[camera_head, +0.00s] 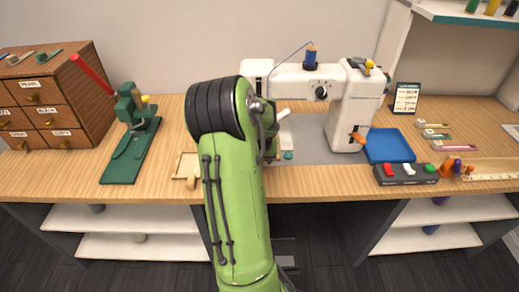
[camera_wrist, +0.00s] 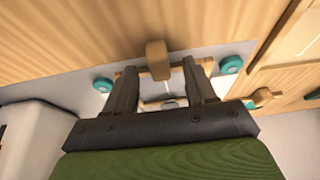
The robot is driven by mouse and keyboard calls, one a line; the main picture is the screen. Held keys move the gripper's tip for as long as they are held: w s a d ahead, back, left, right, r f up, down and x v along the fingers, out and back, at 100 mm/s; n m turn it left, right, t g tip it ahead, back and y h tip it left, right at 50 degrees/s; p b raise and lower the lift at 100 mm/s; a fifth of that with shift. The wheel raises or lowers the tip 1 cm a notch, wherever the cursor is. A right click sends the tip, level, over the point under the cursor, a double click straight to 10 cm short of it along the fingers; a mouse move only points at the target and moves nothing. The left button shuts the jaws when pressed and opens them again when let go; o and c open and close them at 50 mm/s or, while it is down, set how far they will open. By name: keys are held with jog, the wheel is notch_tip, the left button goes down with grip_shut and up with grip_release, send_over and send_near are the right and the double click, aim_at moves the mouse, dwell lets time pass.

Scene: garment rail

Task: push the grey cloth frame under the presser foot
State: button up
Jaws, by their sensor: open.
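In the wrist view my gripper (camera_wrist: 160,68) is open. Its two fingers stand apart on either side of a wooden handle (camera_wrist: 157,50). The handle joins a small wooden frame with a pale grey middle (camera_wrist: 160,101), which seems to be the grey cloth frame; most of it is hidden by the fingers and gripper body. I cannot tell whether a finger touches it. In the head view my green arm hides the frame. The white sewing machine (camera_head: 357,105) stands there just right of my arm; its presser foot is hidden or not clear.
Teal round knobs (camera_wrist: 103,85) (camera_wrist: 231,65) flank the frame on the grey plate. A second wooden frame with beige cloth (camera_head: 187,165) lies left of my arm. A green press (camera_head: 132,145) and drawer cabinet stand left. A blue tray (camera_head: 390,146) and a switch box (camera_head: 405,174) lie right.

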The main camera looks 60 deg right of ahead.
jog(key=p+v, duration=0.4)
jog(key=v, duration=1)
jog(key=shift+r, duration=0.15)
